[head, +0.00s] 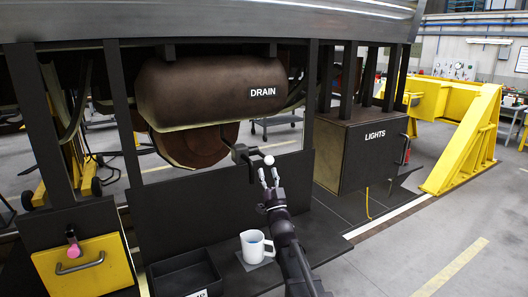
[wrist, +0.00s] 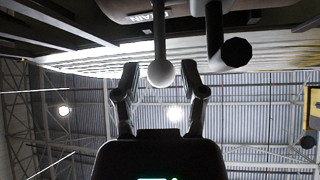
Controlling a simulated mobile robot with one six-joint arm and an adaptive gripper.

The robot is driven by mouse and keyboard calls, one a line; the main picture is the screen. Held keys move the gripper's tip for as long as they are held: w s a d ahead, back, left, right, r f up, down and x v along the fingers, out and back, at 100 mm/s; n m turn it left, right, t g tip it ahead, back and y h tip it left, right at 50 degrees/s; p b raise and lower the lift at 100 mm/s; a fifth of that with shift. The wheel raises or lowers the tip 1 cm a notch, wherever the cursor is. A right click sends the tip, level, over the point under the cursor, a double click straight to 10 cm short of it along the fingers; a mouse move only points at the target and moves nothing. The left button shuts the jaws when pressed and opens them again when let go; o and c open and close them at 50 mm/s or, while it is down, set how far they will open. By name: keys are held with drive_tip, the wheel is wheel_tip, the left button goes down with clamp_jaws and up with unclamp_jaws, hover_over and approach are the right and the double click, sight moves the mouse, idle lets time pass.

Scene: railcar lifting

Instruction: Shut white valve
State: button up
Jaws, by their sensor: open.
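The white valve knob (head: 269,160) is a small white ball at the end of a dark lever on a dark fitting (head: 243,157), below the brown tank marked DRAIN (head: 210,90). My gripper (head: 268,174) is open just below the knob in the head view, fingers pointing up at it. In the wrist view the white knob (wrist: 161,74) hangs on a straight grey rod between the tips of my open gripper (wrist: 160,88). A gap shows on both sides of the knob. I cannot tell whether either finger touches it.
A dark pipe end (wrist: 236,52) is right of the knob in the wrist view. A white jug (head: 254,246) and a black tray (head: 185,274) stand below. A LIGHTS box (head: 362,150) is at right, a yellow drawer (head: 85,268) at left.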

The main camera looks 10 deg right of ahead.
sight(263, 155)
drive_tip(key=shift+p+x, duration=1.85)
drive_tip(key=shift+x, duration=1.25)
clamp_jaws()
drive_tip(key=shift+a, duration=0.15)
